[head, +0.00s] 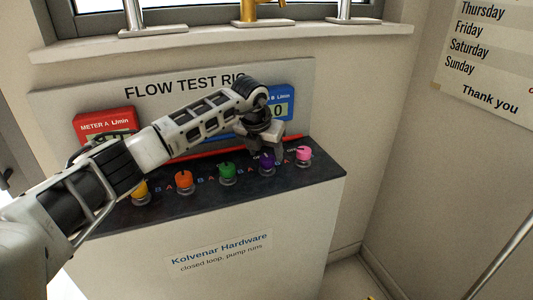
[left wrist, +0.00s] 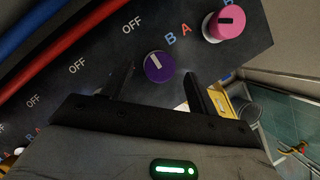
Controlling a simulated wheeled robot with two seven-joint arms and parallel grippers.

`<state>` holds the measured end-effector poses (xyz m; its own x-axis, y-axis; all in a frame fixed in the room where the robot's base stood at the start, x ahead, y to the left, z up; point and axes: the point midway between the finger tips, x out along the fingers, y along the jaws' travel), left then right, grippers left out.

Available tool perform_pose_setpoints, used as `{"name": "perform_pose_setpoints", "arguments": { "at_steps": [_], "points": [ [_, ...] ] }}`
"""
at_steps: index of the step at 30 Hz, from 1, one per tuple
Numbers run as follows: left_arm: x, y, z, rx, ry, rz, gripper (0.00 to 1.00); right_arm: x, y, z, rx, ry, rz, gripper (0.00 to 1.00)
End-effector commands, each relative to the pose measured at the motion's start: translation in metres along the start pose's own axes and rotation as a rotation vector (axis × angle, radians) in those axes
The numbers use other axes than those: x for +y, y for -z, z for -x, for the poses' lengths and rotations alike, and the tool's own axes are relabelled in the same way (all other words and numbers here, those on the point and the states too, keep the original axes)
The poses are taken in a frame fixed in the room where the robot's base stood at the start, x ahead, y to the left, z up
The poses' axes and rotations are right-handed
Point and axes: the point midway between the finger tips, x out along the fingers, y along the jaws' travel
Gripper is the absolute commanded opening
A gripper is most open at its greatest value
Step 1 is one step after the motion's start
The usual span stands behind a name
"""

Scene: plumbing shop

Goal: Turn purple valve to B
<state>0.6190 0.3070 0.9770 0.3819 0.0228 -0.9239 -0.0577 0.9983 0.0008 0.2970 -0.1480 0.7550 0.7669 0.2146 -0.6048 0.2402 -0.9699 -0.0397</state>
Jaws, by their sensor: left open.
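The purple valve (head: 267,158) is a round knob on the dark sloping top of the flow test rig, between the green and pink knobs. My left gripper (head: 264,150) is over it, with fingers open. In the left wrist view the purple valve (left wrist: 159,67) shows just beyond and between the two spread fingertips (left wrist: 157,78); I cannot tell whether they touch it. Its white mark points up and left, toward an OFF label (left wrist: 132,24). A blue B (left wrist: 170,38) is printed close to its upper right, with a red A (left wrist: 186,30) beyond. My right gripper is not in view.
The pink knob (head: 304,154) is close on the right; the green (head: 228,172), orange (head: 184,181) and yellow (head: 140,190) knobs are to the left. Red meter A (head: 103,123) and blue meter B (head: 281,104) stand behind. Red and blue pipes run behind the knobs.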

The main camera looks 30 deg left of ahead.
Motion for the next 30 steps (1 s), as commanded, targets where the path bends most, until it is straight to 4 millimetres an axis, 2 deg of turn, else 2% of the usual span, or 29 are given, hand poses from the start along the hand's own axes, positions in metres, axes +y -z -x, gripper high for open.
{"name": "perform_pose_setpoints", "arguments": {
  "at_steps": [3, 6, 16, 17, 21, 30],
  "points": [
    [-0.001, 0.000, -0.015, 0.003, 0.001, 0.001, 0.59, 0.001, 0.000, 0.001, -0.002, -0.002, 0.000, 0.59],
    [0.000, 0.000, -0.022, 0.001, 0.001, 0.001, 0.59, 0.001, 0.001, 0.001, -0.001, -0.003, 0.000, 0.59],
    [0.000, 0.000, -0.025, 0.000, 0.001, -0.001, 0.59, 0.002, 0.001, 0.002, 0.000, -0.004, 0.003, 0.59],
    [0.000, 0.000, -0.025, 0.000, 0.001, -0.001, 0.54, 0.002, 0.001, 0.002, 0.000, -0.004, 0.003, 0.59],
    [0.000, 0.000, -0.025, 0.000, 0.001, 0.000, 0.15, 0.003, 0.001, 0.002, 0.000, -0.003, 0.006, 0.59],
    [0.000, 0.000, -0.025, 0.000, 0.008, -0.017, 0.15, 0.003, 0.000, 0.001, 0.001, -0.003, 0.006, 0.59]
  ]
}}
